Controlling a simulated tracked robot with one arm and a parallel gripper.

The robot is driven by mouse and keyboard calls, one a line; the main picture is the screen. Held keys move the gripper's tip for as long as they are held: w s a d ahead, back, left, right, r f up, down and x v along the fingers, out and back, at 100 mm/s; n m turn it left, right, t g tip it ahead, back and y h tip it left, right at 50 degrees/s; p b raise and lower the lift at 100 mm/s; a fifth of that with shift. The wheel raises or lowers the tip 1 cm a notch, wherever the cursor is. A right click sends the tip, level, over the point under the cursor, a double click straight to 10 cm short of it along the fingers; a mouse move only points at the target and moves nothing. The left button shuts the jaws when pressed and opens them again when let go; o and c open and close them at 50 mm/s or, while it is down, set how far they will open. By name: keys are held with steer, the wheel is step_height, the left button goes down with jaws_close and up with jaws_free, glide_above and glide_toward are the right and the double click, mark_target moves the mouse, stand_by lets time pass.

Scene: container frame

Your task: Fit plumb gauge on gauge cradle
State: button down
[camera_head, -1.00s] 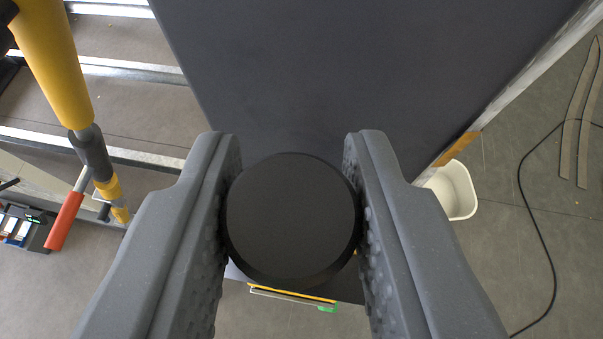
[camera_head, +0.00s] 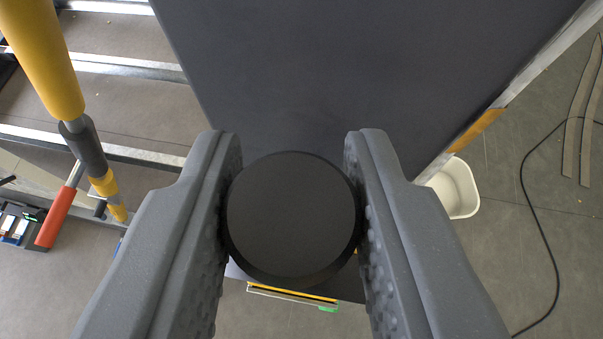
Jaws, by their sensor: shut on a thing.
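My gripper (camera_head: 291,170) is shut on a dark round-topped object, which I take to be the plumb gauge (camera_head: 291,222). Its flat black top faces the camera between the two grey ribbed fingers. The rest of it is hidden below the top. A dark plate with a yellow edge strip (camera_head: 291,292) and a small green part (camera_head: 328,309) shows just below the round top. I cannot tell whether this belongs to the gauge or to something else. I cannot make out the gauge cradle for certain in this view.
A large dark grey panel (camera_head: 340,70) fills the top middle. A yellow pole (camera_head: 45,60) and a red-handled tool (camera_head: 58,218) are at left, by metal-edged steps or shelves (camera_head: 120,110). A white bin (camera_head: 457,188) and a black cable (camera_head: 540,235) are on the floor at right.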

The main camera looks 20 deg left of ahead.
steer(key=shift+f+b, duration=1.1)
steer(key=shift+f, duration=0.05)
steer(key=c, duration=1)
jaws_free()
steer(key=shift+c, duration=0.2)
steer(key=b+v, duration=0.1)
steer(key=v, duration=1.2)
steer(key=shift+s+d, duration=0.2)
steer(key=shift+s, duration=0.05)
steer(key=shift+r, duration=0.15)
steer(key=s+d+r+m+t+h+b, duration=0.2)
steer(key=s+d+r, duration=0.2)
steer(key=d+r, duration=0.3)
steer(key=shift+s+d+r+m+t, duration=0.25)
steer(key=shift+s+d+m+t, duration=0.05)
steer(key=shift+d, duration=0.45)
steer(key=s+d+r+m+h, duration=0.1)
steer(key=s+d+r, duration=0.1)
steer(key=s+d+r+m+t+h+b, duration=0.1)
steer(key=s+d+r, duration=0.1)
steer(key=s+d+r+t+h, duration=0.1)
steer(key=s+d+r, duration=0.1)
steer(key=shift+s+d+r+m+h+b, duration=0.25)
steer(key=shift+s+m+h+b, duration=0.05)
steer(key=shift+m+b, duration=0.1)
steer(key=shift+c, duration=0.3)
